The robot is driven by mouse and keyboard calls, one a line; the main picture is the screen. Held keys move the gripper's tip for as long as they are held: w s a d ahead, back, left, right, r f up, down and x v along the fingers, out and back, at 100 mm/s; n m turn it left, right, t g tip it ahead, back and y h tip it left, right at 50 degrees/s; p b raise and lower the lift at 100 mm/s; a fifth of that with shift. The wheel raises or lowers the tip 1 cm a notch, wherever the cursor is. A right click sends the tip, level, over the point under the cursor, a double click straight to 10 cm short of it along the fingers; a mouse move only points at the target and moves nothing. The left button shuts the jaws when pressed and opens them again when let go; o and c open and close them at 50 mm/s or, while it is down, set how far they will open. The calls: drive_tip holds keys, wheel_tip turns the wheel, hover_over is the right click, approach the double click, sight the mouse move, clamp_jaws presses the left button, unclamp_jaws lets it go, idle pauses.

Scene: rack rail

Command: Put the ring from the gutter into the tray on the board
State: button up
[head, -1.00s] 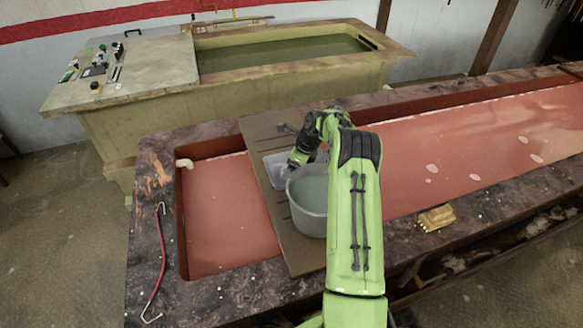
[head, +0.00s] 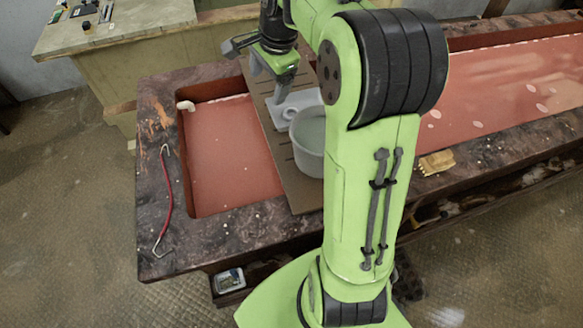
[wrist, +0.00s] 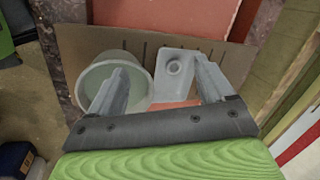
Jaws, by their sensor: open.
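The pale grey ring (head: 289,113) lies in the small whitish tray (head: 277,121) on the brown board (head: 303,197). In the wrist view the ring (wrist: 174,66) sits toward the tray's far end, and the tray (wrist: 176,93) shows between my fingers. My gripper (head: 271,87) is open and empty, above the tray and apart from the ring. In the wrist view my gripper's fingers (wrist: 163,69) are spread wide; the left one overlaps the bucket in the picture. The gutter (head: 226,150) is the long red-floored trough under the board.
A translucent grey bucket (head: 311,163) stands on the board right beside the tray.

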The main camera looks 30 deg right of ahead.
drive_tip(key=s+a+r+n+t+h, duration=0.1)
drive_tip(key=s+a+r+n, duration=0.1)
drive_tip(key=s+a+n, duration=0.4)
drive_tip(key=s+a+r+n, duration=0.2)
drive_tip(key=s+n, duration=0.1)
drive_tip(key=s, duration=0.5)
drive_tip(key=s+a+f+n+t, duration=0.1)
drive_tip(key=s+a+f+n, duration=0.1)
drive_tip(key=s+f+n, duration=0.2)
drive_tip(key=s+n, duration=0.3)
drive_tip(key=s, duration=0.3)
drive_tip(key=shift+s+n, duration=0.35)
drive_tip(key=shift+n, duration=0.05)
drive_tip(key=shift+s+d, duration=0.1)
